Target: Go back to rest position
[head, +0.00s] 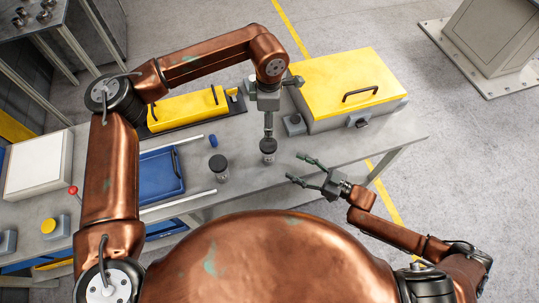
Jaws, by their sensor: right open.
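My left arm reaches in from the left and over the table. Its gripper (268,132) points down at a small jar with a dark lid (268,150). The fingers show edge-on, so I cannot tell whether they grip the lid or only stand above it. My right gripper (297,168) is open and empty, near the table's front edge at the right. Its two fingers are spread apart and point left. A second jar with a black lid (220,172) stands on the table to the left of the first.
The grey table (240,200) holds a yellow-lidded box (345,80), a long yellow case (185,108), a blue tray (160,172), a white box (38,165) and a small blue object (213,141). A yellow button (48,226) sits at the left.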

